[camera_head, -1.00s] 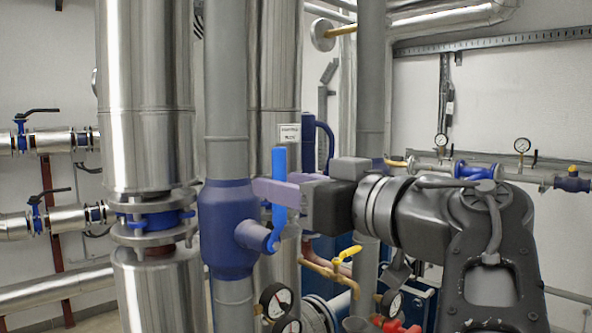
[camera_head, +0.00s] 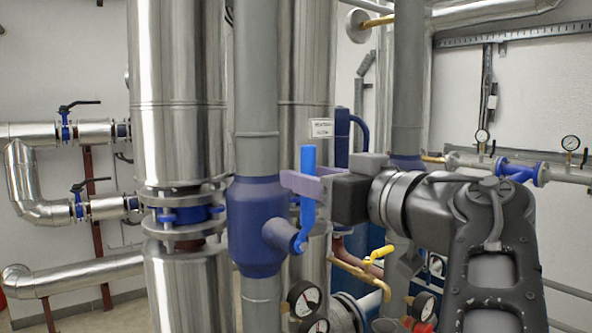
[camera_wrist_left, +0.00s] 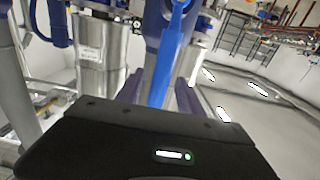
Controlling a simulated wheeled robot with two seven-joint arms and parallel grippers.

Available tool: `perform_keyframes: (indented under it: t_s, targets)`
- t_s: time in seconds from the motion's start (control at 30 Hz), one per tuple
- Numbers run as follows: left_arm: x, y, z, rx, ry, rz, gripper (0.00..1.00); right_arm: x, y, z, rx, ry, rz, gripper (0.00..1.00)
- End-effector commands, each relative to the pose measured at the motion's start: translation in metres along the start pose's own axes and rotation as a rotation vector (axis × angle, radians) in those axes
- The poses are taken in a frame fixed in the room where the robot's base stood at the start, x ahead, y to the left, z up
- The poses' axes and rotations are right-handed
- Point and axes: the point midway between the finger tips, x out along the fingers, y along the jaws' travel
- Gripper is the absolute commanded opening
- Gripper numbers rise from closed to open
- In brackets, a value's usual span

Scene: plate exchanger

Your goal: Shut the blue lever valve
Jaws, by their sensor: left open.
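The blue lever (camera_head: 308,160) stands upright on the side stub of the dark blue valve body (camera_head: 254,225), set in a thick grey vertical pipe. My left gripper (camera_head: 305,186) is at the lever's middle height, its pale purple fingers open, with the lever between them. In the left wrist view the lever (camera_wrist_left: 168,60) runs up between the two spread fingers (camera_wrist_left: 158,92). Whether either finger touches the lever cannot be told. My right gripper is not in view.
A shiny clad pipe (camera_head: 178,100) stands left of the valve. Below the gripper are a yellow-handled valve (camera_head: 381,252) and pressure gauges (camera_head: 304,298). Another grey pipe (camera_head: 408,90) stands behind my arm. Some room is open in front of the valve.

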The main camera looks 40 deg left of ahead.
Motion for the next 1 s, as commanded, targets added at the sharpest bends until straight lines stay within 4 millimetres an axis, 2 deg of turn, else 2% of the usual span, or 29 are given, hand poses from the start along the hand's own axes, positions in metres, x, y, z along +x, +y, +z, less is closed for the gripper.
perform_keyframes:
  t_s: [0.1,0.23,0.6,1.0]
  targets:
    - [0.020,-0.001,-0.002,0.001,-0.002,-0.002,0.45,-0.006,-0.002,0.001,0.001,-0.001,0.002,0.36]
    - [0.035,-0.001,-0.001,0.000,-0.001,-0.002,0.45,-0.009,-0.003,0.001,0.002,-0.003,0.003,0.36]
    - [0.040,0.000,0.000,0.000,0.000,0.000,0.44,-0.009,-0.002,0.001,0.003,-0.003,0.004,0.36]
    - [0.040,0.000,0.000,-0.001,0.000,0.000,0.11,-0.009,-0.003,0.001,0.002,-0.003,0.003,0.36]
